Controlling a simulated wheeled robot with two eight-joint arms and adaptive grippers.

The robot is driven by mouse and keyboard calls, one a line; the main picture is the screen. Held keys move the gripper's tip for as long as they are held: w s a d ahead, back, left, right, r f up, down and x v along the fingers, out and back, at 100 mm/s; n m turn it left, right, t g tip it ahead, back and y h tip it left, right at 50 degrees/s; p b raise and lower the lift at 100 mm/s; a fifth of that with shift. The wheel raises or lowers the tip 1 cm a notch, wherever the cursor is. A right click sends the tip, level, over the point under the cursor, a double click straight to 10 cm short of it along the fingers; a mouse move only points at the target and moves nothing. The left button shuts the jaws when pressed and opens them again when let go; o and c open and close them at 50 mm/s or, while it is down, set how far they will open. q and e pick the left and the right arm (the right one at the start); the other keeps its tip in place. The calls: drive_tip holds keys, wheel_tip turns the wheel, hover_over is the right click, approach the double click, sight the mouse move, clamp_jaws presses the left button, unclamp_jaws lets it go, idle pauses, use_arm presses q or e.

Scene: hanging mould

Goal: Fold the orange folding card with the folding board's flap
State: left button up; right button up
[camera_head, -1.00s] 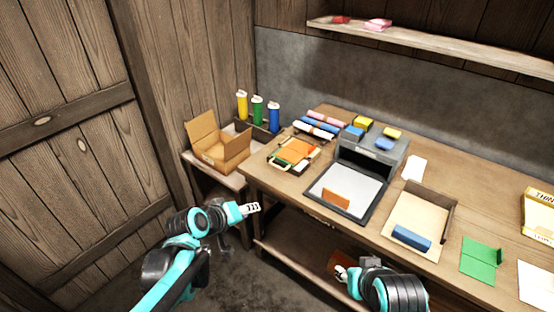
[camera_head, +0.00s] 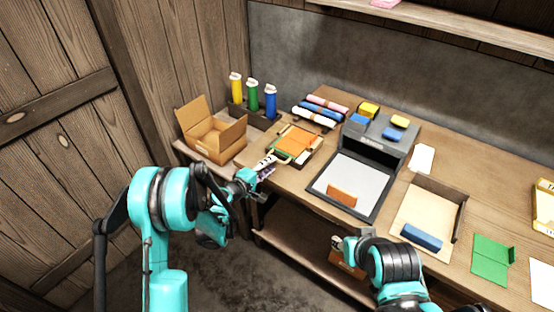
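The orange folding card (camera_head: 297,140) lies flat on the folding board (camera_head: 311,157), a small wooden-framed board with green parts on the left part of the workbench. A pale loop handle (camera_head: 284,157) sticks out at the board's front left edge, apparently part of the flap. My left gripper (camera_head: 266,167) is at the bench's front edge, just in front of the handle. Its fingers look apart, one pale and one darker, with nothing seen between them; contact with the handle cannot be told. My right gripper (camera_head: 340,242) is low in front of the bench, small and partly hidden by its own wrist.
An open cardboard box (camera_head: 218,142) stands left of the board, with yellow, green and blue bottles (camera_head: 253,95) behind. Rolls (camera_head: 320,111) lie behind the board. A grey press (camera_head: 347,178) stands right, then a tray (camera_head: 428,207) and a green folded card (camera_head: 492,258).

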use_arm(q)
drive_tip(key=b+x, duration=0.1)
drive_tip(key=x, duration=0.4)
drive_tip(key=shift+w+d+f, duration=0.1)
drive_tip(key=shift+w, duration=0.15)
clamp_jaws()
